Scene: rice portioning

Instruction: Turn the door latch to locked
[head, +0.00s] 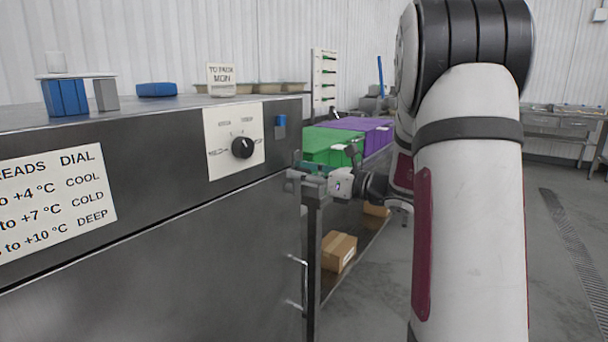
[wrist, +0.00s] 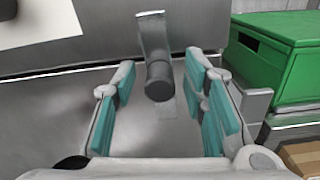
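The door latch (wrist: 152,35) shows in the wrist view as a grey metal lever hanging down from the cabinet's front. It ends in a dark round knob (wrist: 159,82). My gripper (wrist: 160,100) is open, with teal pads on either side of the knob. Gaps show between the knob and both pads, so it is not gripped. In the head view my gripper (head: 305,172) is at the cabinet's right front edge, and I cannot make out the latch clearly there. I cannot read any locked or unlocked marking.
The steel cabinet (head: 150,245) has a black dial (head: 242,147) and a small blue block (head: 281,127) on its front. A metal handle (head: 304,283) sits lower right. A green crate (head: 328,142) and a purple crate (head: 362,125) stand on the right. Floor is clear further right.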

